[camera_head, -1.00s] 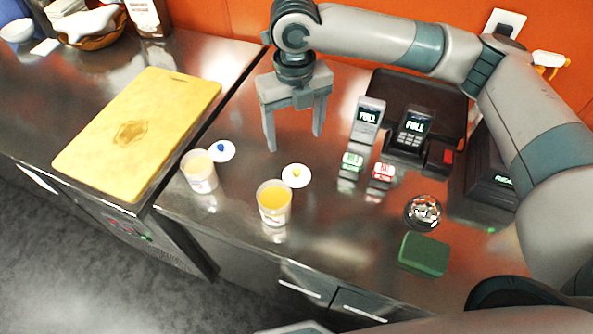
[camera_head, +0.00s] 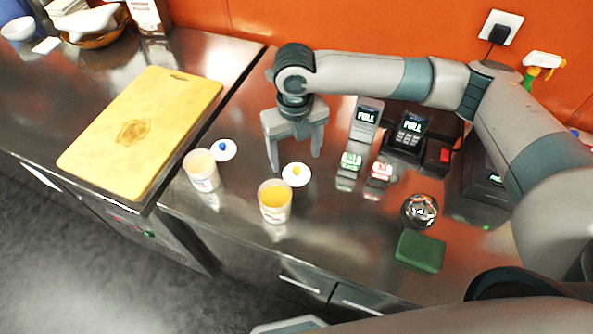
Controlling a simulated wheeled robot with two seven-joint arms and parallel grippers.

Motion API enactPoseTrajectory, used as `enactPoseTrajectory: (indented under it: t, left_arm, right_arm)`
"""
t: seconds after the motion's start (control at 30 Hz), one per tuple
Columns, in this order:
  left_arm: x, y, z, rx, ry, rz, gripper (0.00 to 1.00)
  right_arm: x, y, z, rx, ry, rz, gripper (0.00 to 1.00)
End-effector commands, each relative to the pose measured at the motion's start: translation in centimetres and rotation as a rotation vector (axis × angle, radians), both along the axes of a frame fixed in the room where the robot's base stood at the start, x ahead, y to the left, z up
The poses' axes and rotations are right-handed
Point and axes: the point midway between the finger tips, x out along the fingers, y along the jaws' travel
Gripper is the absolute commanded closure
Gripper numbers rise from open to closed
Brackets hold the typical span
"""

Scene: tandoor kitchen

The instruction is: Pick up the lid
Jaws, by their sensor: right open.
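Two small white lids lie flat on the steel counter. One lid has a blue knob (camera_head: 223,150) and lies behind the left cup (camera_head: 201,171). The other lid has a yellow knob (camera_head: 296,175) and lies behind the right cup (camera_head: 274,202), which holds something yellow. My right gripper (camera_head: 295,164) points down, open and empty. Its fingers are just behind the yellow-knobbed lid, one to each side of it in the picture. I cannot tell their exact height above the counter. My left gripper is not in view.
A yellow cutting board (camera_head: 141,133) lies to the left. Card terminals (camera_head: 409,130), small green and red labelled blocks, a shiny round object (camera_head: 419,211) and a green sponge (camera_head: 420,251) stand to the right. The orange wall closes off the back.

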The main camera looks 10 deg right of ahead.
Motion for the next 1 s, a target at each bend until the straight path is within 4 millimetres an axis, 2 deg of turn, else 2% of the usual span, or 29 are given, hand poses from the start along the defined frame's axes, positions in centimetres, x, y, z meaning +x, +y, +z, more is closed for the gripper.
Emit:
enactPoseTrajectory:
  t: [0.2, 0.4, 0.87, 0.9, 1.0]
  left_arm:
    - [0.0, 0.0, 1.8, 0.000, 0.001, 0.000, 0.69]
    - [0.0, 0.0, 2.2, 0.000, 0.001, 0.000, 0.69]
    - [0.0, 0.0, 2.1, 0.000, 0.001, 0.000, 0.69]
    - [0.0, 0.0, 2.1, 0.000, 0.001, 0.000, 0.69]
    - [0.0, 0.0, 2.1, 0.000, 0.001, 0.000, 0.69]
  right_arm:
    - [-0.6, -0.2, -2.4, -0.003, 0.005, 0.000, 0.29]
    - [-0.5, -0.2, -4.3, -0.002, 0.001, 0.000, 0.29]
    - [-0.5, -0.2, -4.5, -0.001, 0.000, 0.001, 0.29]
    - [-0.5, -0.2, -4.5, -0.001, 0.000, 0.001, 0.31]
    - [-0.5, -0.2, -4.5, -0.001, 0.000, 0.001, 0.55]
